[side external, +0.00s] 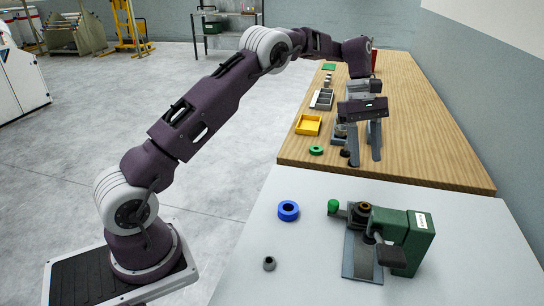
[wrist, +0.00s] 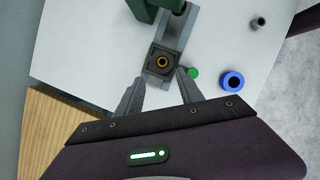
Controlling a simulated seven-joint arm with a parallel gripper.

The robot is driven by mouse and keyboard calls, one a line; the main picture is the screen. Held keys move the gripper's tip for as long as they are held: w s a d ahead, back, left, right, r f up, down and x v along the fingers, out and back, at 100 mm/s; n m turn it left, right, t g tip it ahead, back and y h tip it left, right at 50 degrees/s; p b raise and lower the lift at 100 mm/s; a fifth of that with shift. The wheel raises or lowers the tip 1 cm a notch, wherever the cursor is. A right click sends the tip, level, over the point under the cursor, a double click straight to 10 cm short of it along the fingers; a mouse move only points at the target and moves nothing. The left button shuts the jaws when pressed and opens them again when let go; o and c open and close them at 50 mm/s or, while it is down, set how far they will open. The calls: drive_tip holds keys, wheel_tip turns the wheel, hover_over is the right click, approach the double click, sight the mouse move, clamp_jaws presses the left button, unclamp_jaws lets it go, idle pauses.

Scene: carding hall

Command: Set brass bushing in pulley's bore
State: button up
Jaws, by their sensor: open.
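The brass bushing (wrist: 162,62) shows as a gold ring at the centre of a dark round part, probably the pulley (wrist: 155,67), in a square holder on the green press. In the side view the brass ring (side external: 361,208) sits at the top of the dark part, beside the press. I cannot tell how deep it sits in the bore. My gripper (side external: 364,160) is open and empty, fingers pointing down, above and behind the press near the wooden bench's front end. In the wrist view my gripper (wrist: 159,76) has its fingertips apart, with the holder beyond them.
A blue ring (side external: 288,210) and a small grey bushing (side external: 269,263) lie on the white table (side external: 310,285). The wooden bench holds a yellow tray (side external: 308,124) and a green ring (side external: 316,150).

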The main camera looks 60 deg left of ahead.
drive_tip(key=s+d+r+m+t+y, duration=0.25)
drive_tip(key=s+r+m, duration=0.45)
drive_tip(key=s+r, duration=0.8)
drive_tip(key=s+f+m+t+y, duration=0.2)
drive_tip(key=s+m, duration=0.6)
drive_tip(key=s, duration=1.3)
wheel_tip(320, 180, down, 2)
drive_tip(key=shift+s+d+f+m+t, duration=0.15)
drive_tip(key=shift+s+d+m+t, duration=0.2)
drive_tip(key=shift+t, duration=0.6)
